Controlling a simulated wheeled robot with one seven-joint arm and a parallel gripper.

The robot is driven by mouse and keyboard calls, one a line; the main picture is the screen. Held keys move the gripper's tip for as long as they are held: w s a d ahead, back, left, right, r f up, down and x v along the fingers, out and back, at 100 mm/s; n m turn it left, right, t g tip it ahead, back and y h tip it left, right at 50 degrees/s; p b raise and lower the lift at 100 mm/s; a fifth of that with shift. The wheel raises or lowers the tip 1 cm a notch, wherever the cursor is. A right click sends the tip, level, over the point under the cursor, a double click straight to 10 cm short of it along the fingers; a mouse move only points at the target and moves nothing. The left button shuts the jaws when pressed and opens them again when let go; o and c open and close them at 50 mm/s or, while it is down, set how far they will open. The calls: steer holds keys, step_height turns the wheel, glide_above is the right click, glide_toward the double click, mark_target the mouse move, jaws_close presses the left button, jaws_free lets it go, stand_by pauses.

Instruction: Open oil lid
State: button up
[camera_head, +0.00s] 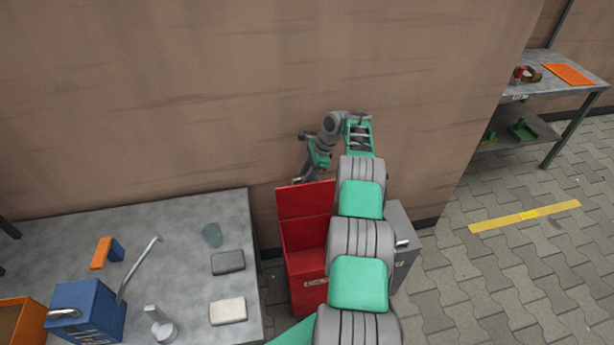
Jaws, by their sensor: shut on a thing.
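A red oil box (309,285) stands on the floor just right of the grey table, with a small pale label on its front. Its red lid (306,201) is raised and stands roughly upright at the back, by the wall. The box's open inside shows in part; my arm covers its right side. My gripper (299,181) is at the upper edge of the lid, pointing down, and is shut on it. The fingertips are small and partly hidden behind the lid.
A grey table (190,250) at left holds a blue oil can (88,310), a dark block (228,262), a white block (228,311) and a glass (212,235). A grey cabinet (406,245) stands right of the box. The brown wall (200,100) is close behind.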

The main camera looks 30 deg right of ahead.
steer(key=shift+o, duration=0.7)
steer(key=r, duration=0.1)
steer(key=r+b, duration=0.1)
steer(key=s+r+b, duration=0.1)
steer(key=r, duration=0.1)
steer(key=shift+a+r, duration=0.1)
steer(key=shift+a, duration=0.15)
steer(key=s+r, duration=0.1)
steer(key=s+a+r, duration=0.1)
steer(key=r, duration=0.1)
steer(key=s+r+b, duration=0.1)
steer(key=shift+s+a+r, duration=0.1)
steer(key=shift+a+r, duration=0.15)
steer(key=s+a+r, duration=0.4)
steer(key=s, duration=0.4)
steer(key=shift+s+r+b, duration=0.2)
steer(key=shift+s+b, duration=0.15)
steer(key=shift+b, duration=0.05)
